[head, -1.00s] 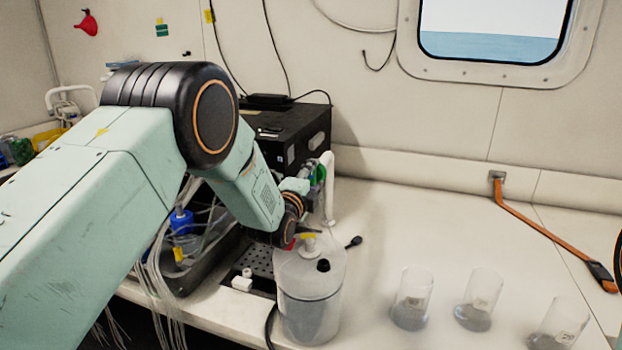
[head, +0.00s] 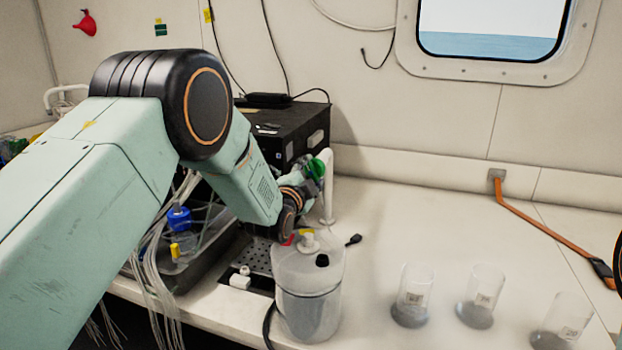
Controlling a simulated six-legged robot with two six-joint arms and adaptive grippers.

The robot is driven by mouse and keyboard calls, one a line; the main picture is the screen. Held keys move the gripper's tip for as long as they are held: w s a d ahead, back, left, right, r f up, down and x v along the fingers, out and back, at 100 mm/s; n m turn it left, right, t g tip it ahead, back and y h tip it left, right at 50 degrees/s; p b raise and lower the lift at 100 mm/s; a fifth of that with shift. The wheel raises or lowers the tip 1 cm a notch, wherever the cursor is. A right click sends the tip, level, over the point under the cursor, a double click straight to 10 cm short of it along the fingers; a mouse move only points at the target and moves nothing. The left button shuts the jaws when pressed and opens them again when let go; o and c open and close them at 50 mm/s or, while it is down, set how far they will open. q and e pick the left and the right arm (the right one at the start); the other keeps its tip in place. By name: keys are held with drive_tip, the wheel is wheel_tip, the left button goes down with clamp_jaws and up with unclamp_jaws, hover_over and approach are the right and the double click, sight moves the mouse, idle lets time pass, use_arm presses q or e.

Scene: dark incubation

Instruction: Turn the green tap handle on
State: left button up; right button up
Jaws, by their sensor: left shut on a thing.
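The green tap handle (head: 317,170) sits by the top of a white tap (head: 328,190), beside the black box. My left arm comes in from the left, and my left gripper (head: 308,176) is at the green handle, shut on it. The wrist and fingers hide part of the handle and the tap. My right gripper is not in view; only a dark sliver with an orange edge shows at the right picture edge.
A clear lidded container (head: 308,290) stands below my left wrist. Several clear beakers, one of them here (head: 412,296), stand at the front right. The black box (head: 295,130) is behind my arm. An orange strap (head: 545,228) lies at right; the middle counter is clear.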

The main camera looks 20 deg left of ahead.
use_arm(q)
drive_tip(key=n+b, duration=0.1)
drive_tip(key=n, duration=0.3)
drive_tip(key=shift+a+n, duration=0.15)
drive_tip(key=shift+n, duration=0.15)
drive_tip(key=shift+n+b, duration=0.5)
drive_tip(key=shift+n, duration=1.4)
drive_tip(key=o, duration=0.8)
drive_tip(key=shift+f, duration=0.1)
drive_tip(key=o, duration=0.4)
drive_tip(key=shift+w, duration=0.1)
drive_tip(key=shift+c, duration=0.2)
drive_tip(key=s, duration=1.2)
drive_tip(key=shift+s, duration=0.15)
